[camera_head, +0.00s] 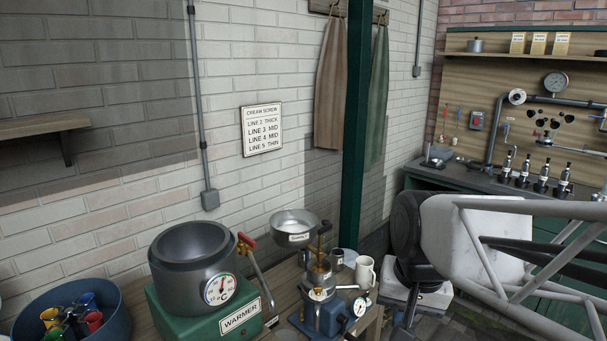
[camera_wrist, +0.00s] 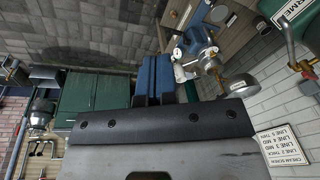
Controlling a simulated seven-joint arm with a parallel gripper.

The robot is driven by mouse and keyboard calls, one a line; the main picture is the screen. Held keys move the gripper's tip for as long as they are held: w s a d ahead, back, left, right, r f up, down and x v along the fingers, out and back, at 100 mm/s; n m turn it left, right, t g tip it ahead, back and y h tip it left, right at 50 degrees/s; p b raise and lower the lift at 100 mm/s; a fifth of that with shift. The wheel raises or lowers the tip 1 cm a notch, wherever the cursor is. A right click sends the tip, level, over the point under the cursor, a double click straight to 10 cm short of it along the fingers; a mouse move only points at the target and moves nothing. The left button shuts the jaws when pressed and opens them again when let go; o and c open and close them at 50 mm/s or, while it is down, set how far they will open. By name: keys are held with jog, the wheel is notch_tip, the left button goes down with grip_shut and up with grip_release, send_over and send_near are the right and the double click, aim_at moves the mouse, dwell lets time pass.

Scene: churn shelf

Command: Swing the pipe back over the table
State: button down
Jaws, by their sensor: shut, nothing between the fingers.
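A grey pipe (camera_head: 262,278) with a red handle (camera_head: 246,240) slants down at the right side of the green warmer (camera_head: 205,315). Its lower end is close to the table (camera_head: 285,292); I cannot tell exactly what it hangs over. In the wrist view a brass and red fitting (camera_wrist: 305,68) by the warmer (camera_wrist: 300,30) seems to be part of it. My gripper (camera_wrist: 153,60) shows as two blue fingers side by side, shut and empty. It is apart from the pipe, with the cream separator between or beside them in that view. I cannot make out the fingers in the head view.
A green post (camera_head: 356,120) rises behind. A blue tub (camera_head: 110,300) of coloured cups is at left.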

jog(key=s+d+f+n, duration=0.2)
jog(key=s+d+n, duration=0.1)
jog(key=s, duration=0.3)
jog(key=shift+s+f+t+h, duration=0.25)
jog(key=shift+t+h, duration=0.05)
jog(key=shift+h, duration=0.1)
jog(key=c, duration=1.2)
grip_release()
jog(key=shift+w+a+r, duration=0.1)
jog(key=shift+w, duration=0.15)
jog(key=shift+o, duration=0.5)
jog(key=shift+w+a+r, duration=0.15)
jog(key=shift+w, duration=0.2)
jog(key=w+a+f+n+g+y, duration=0.1)
jog(key=w+a+n+g, duration=0.2)
jog(key=w+a, duration=2.3)
jog(key=shift+w+f+n+y, duration=0.15)
jog(key=shift+w+n+y, duration=0.3)
jog(key=shift+n, duration=0.45)
jog(key=shift+f, duration=0.1)
